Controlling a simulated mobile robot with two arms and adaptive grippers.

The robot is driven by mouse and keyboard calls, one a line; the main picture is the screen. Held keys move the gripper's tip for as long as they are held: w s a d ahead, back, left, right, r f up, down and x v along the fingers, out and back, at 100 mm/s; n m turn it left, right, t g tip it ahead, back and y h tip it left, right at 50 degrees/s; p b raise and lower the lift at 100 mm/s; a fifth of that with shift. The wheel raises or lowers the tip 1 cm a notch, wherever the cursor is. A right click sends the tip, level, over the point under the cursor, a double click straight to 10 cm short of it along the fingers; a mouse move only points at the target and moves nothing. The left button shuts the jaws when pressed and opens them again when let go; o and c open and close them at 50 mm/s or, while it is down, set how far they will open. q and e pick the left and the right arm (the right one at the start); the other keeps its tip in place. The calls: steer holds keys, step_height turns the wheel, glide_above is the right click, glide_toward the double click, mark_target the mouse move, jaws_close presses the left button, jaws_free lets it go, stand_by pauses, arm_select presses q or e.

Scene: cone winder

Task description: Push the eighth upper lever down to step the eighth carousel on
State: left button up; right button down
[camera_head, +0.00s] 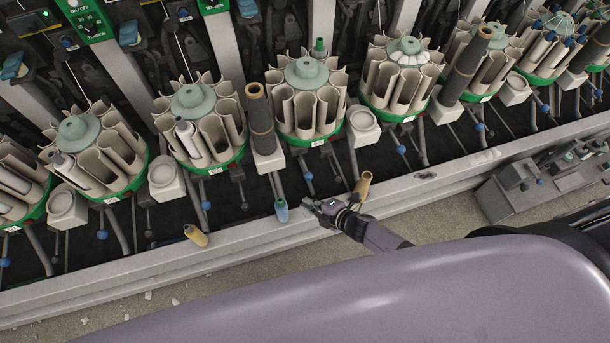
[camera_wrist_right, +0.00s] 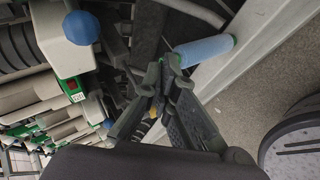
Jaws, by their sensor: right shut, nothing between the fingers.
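Several carousels with upright beige pockets on green bases stand in a row in the head view; one carousel (camera_head: 305,95) is just beyond my right gripper (camera_head: 312,205). I cannot tell which one is the eighth. Blue-ball levers hang in front of the carousels, one (camera_head: 307,176) close beyond my right gripper. In the right wrist view a large blue ball (camera_wrist_right: 82,27) is left of and apart from the gripper's tips (camera_wrist_right: 172,62). My right gripper is shut and empty, low at the machine's front rail. My left gripper is not in view.
Yellowish tubes (camera_head: 195,235) are at the rail, one (camera_head: 363,186) right beside my gripper. Grey round-topped blocks (camera_head: 362,125) stand between carousels.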

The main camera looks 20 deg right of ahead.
steer(key=w+a+r+n+g+y, duration=0.2)
steer(key=w+a+r+n+y, duration=0.3)
steer(key=a+r+n, duration=0.55)
step_height(320, 180, up, 5)
steer(key=n+g+h+b, duration=0.2)
steer(key=n+g+h, duration=0.7)
steer(key=n, duration=2)
glide_above(308, 174)
steer(key=shift+w+d+r+t+h, duration=0.2)
steer(key=shift+t+h, duration=0.2)
steer(key=shift+h, duration=0.2)
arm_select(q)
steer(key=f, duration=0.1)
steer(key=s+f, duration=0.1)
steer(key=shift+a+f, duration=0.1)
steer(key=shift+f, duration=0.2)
arm_select(e)
steer(key=shift+w+d+r, duration=0.1)
steer(key=shift+d, duration=0.2)
arm_select(q)
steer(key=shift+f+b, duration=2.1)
steer(key=shift+b, duration=0.2)
arm_select(e)
steer(key=shift+s+a+f, duration=0.1)
steer(key=shift+a+f, duration=0.1)
steer(key=shift+f, duration=1.55)
steer(key=shift+s+a+f, duration=0.1)
steer(key=shift+a+f, duration=0.05)
steer(key=shift+f, duration=1.6)
